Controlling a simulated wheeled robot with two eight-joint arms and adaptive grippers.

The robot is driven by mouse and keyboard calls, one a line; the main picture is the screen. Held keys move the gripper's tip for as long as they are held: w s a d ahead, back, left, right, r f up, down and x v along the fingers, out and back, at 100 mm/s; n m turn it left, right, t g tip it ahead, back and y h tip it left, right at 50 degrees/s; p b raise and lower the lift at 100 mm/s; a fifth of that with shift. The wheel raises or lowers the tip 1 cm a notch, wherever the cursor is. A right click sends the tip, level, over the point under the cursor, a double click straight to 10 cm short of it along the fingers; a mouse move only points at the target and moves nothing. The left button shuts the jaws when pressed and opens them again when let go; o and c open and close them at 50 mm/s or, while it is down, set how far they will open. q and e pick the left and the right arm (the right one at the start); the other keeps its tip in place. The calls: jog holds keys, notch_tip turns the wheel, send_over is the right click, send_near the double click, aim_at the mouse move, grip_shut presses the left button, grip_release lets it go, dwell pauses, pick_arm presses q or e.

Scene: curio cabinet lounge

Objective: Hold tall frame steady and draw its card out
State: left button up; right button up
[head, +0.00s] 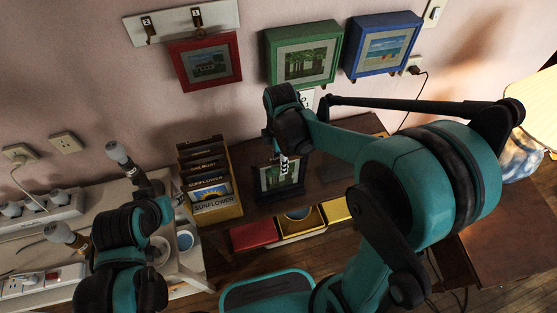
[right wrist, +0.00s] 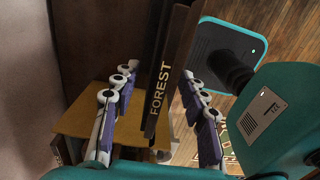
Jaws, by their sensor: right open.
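The tall frame (head: 281,176) is dark, stands upright on the low brown cabinet and shows a forest picture, the card I take to be inside it. In the right wrist view its dark edge (right wrist: 165,75) reads FOREST. My right gripper (head: 280,150) reaches down over the frame's top from above. In the right wrist view my right gripper (right wrist: 160,105) is open, with one finger on each side of the frame and a gap on both sides. My left arm is at the lower left, away from the frame; its fingers cannot be made out clearly.
A wooden rack (head: 218,212) with several labelled cards, SUNFLOWER in front, stands just left of the frame. Red (head: 253,234) and yellow (head: 335,210) trays lie in front. Red (head: 205,62), green (head: 302,52) and blue (head: 382,45) frames hang on the wall behind.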

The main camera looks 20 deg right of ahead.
aim_at(280, 179)
notch_tip(280, 179, down, 8)
jog(key=b, duration=0.2)
jog(key=shift+r+b, duration=0.25)
jog(key=shift+b, duration=0.1)
grip_shut()
jog(key=shift+s+f, duration=0.1)
jog(key=shift+s, duration=0.1)
dwell(1.8)
grip_release()
jog(key=shift+w, duration=0.15)
